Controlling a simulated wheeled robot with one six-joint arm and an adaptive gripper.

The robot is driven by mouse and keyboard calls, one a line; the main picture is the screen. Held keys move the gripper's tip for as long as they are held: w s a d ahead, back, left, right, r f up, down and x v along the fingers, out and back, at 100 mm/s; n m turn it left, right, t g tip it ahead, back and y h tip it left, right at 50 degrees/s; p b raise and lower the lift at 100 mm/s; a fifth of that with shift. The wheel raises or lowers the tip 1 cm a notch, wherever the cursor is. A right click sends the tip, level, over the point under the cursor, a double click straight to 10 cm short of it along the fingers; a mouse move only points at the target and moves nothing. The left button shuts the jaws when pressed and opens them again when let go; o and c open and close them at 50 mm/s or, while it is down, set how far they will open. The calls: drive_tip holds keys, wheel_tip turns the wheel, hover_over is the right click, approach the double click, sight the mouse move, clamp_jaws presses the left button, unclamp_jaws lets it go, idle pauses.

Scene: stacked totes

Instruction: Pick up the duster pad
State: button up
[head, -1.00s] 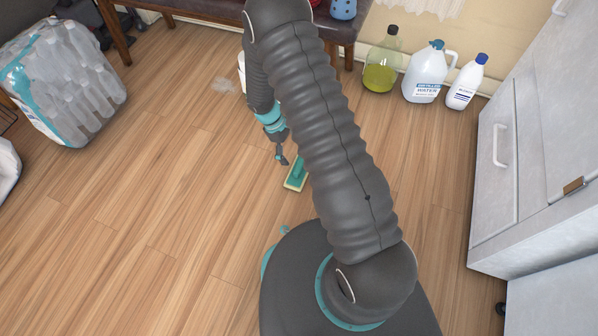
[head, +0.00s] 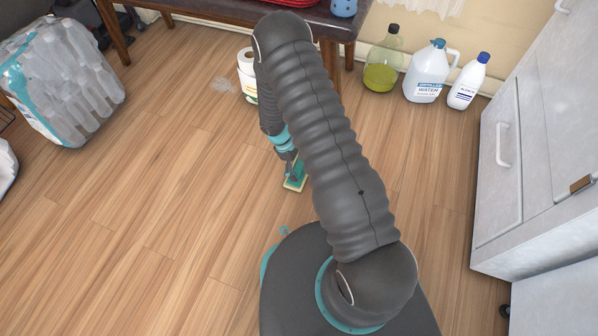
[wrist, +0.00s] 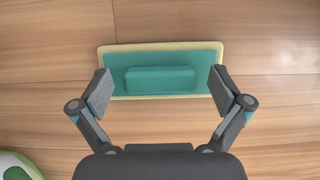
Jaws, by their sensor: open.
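The duster pad is a teal block-like handle on a teal plate with a pale yellow edge, lying flat on the wooden floor. In the wrist view the duster pad (wrist: 160,57) lies across the upper middle, its handle between my open fingers. My gripper (wrist: 160,88) is open and empty, with a finger at each end of the handle, over the plate's near part. In the head view the duster pad (head: 293,186) shows only in part below my gripper (head: 291,176); my arm hides the rest. I cannot tell whether the fingers touch the pad.
White rolls (head: 247,75) stand on the floor behind my arm. A bottle with yellow-green liquid (head: 381,76), a water jug (head: 425,80) and a white bottle (head: 467,88) stand by the wall. A grey cabinet (head: 505,190) is at right.

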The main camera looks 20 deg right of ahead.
drive_tip(key=c, duration=1.4)
drive_tip(key=shift+o, duration=0.2)
drive_tip(key=shift+r, duration=0.15)
